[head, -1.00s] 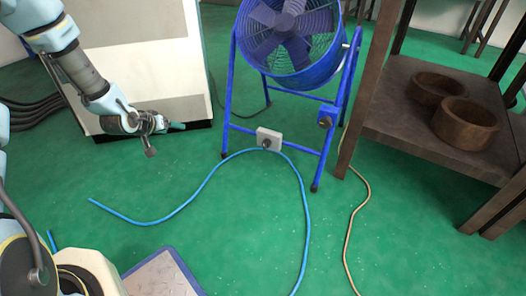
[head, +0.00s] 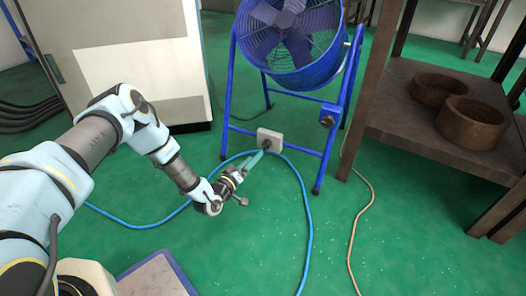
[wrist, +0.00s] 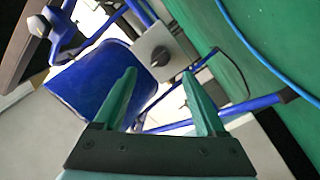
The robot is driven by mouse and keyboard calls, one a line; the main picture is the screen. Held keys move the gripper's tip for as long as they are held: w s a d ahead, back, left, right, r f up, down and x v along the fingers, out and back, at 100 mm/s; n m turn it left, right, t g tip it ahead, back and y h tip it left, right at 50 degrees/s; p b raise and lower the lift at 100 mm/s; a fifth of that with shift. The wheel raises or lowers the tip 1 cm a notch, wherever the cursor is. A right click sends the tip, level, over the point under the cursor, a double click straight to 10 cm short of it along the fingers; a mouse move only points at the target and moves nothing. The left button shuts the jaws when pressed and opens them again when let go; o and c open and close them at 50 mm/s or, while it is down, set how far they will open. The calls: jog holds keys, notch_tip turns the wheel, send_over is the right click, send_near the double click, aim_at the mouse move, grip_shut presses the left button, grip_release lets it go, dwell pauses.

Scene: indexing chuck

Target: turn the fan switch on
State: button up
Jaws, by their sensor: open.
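The fan (head: 290,35) is a blue drum fan on a blue tubular stand. A grey switch box (head: 270,138) with a dark rotary knob is mounted on the stand's lower crossbar. In the wrist view the switch box (wrist: 160,45) and its dark knob (wrist: 160,57) show ahead of the fingers, just above the gap between them. My gripper (head: 255,158) has green fingers, is open and empty, and its tips are close to the box's lower left in the head view. I cannot tell if they touch it. The knob is partly hidden in the head view.
A blue hose (head: 305,210) curves over the green floor below the fan. A brown cable (head: 358,220) lies to its right. A dark shelf (head: 395,125) with brown round bowls (head: 468,122) stands at the right. A white cabinet (head: 140,60) stands behind my arm.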

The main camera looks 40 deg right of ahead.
aim_at(264, 148)
jog(key=b+x, duration=0.2)
jog(key=x, duration=0.4)
jog(key=shift+f, duration=0.15)
jog(key=shift+x, duration=0.75)
grip_shut()
